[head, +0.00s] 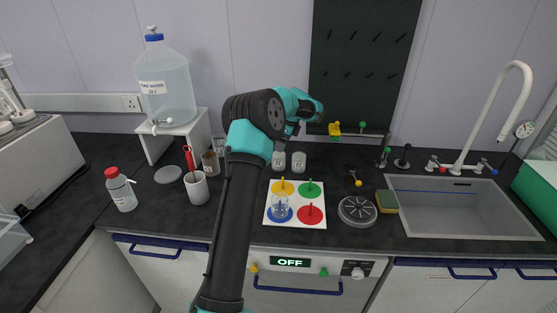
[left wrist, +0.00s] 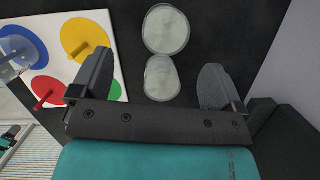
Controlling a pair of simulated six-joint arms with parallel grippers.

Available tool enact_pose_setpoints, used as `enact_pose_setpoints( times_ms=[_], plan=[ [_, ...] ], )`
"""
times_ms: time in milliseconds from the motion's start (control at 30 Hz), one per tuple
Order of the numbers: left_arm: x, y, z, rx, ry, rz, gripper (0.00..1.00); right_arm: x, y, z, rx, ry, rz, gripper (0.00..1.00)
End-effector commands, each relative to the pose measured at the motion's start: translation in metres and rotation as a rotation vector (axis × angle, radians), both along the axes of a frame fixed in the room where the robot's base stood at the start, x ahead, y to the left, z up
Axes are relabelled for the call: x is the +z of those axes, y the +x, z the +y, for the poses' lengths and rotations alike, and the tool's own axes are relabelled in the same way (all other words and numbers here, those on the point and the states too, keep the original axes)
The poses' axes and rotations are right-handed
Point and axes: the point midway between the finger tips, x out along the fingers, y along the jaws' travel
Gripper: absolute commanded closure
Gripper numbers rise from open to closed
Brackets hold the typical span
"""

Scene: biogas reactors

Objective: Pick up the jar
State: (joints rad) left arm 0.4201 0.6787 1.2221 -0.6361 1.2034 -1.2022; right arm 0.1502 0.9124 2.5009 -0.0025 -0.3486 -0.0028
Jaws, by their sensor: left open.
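Two small jars with pale lids, one jar (head: 279,160) and another jar (head: 299,162), stand side by side on the dark counter behind the colored board. In the left wrist view both lids show from above, one jar (left wrist: 166,30) farther out and the other jar (left wrist: 161,78) between my fingers. My left gripper (left wrist: 155,70) is open and empty, its fingers on either side of the nearer jar with gaps. In the head view my arm mostly hides this gripper. A clear glass vessel (head: 280,203) stands on the board's blue disc. My right gripper is not in view.
The white board (head: 297,220) has yellow, green, blue and red discs with pegs. A round grey device (head: 357,211), a sponge (head: 387,201) and a sink (head: 460,215) lie to the right. A white cup (head: 197,190) and a red-capped bottle (head: 121,190) stand left.

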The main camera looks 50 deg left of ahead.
Motion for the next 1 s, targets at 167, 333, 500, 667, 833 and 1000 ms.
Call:
enact_pose_setpoints(
  times_ms=[167, 333, 500, 667, 833, 1000],
  plan=[
    [-0.030, -0.004, 0.007, 0.001, 0.000, 0.002, 0.06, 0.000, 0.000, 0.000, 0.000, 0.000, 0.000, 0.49],
    [-0.042, -0.006, 0.010, 0.001, 0.001, -0.001, 0.06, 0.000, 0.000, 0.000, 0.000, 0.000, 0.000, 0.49],
    [-0.044, -0.006, 0.011, 0.001, 0.001, -0.001, 0.06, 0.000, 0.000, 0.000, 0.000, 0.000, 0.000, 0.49],
    [-0.044, -0.006, 0.011, 0.000, 0.000, -0.001, 0.06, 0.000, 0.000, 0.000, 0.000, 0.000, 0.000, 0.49],
    [-0.056, -0.005, 0.015, 0.001, -0.001, 0.002, 0.06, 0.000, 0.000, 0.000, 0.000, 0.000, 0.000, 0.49],
    [-0.078, -0.005, 0.023, 0.001, -0.001, 0.001, 0.06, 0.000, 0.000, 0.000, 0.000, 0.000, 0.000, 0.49]
  ],
)
